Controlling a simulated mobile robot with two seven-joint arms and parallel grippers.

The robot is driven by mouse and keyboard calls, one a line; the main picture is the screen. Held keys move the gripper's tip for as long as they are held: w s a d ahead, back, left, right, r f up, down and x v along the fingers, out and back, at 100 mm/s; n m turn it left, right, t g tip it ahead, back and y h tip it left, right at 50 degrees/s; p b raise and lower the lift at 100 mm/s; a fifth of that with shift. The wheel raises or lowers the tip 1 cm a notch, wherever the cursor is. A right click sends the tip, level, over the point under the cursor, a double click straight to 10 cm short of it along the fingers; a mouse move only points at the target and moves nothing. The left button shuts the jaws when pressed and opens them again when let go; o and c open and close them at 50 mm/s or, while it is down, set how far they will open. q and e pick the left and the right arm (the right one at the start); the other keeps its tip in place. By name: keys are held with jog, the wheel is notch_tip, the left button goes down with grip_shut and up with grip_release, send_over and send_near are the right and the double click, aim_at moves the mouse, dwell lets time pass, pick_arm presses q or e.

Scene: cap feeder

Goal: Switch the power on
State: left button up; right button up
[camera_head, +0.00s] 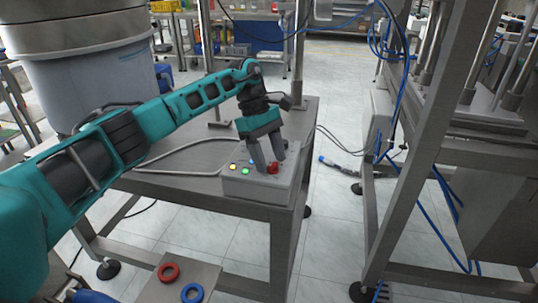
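A light grey control box (259,188) sits on the front corner of a grey metal table. Its top carries a yellow button (234,166), a green button (245,171), a small blue button (252,162) and a larger red knob (272,169). My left gripper (271,164) points down over the box top, with its two dark fingers spread apart. The fingertips are close to the red knob, one on its left and one behind it. I cannot tell whether they touch the box, and they hide part of its top. My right gripper is out of view.
The metal table (195,184) has bare room left of the box. A large grey drum (85,75) stands at the left. A metal frame (420,140) with blue hoses stands at the right.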

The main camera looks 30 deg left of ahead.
pick_arm(q)
jog(key=p+v, duration=0.2)
jog(key=v, duration=1.1)
jog(key=shift+f, duration=0.1)
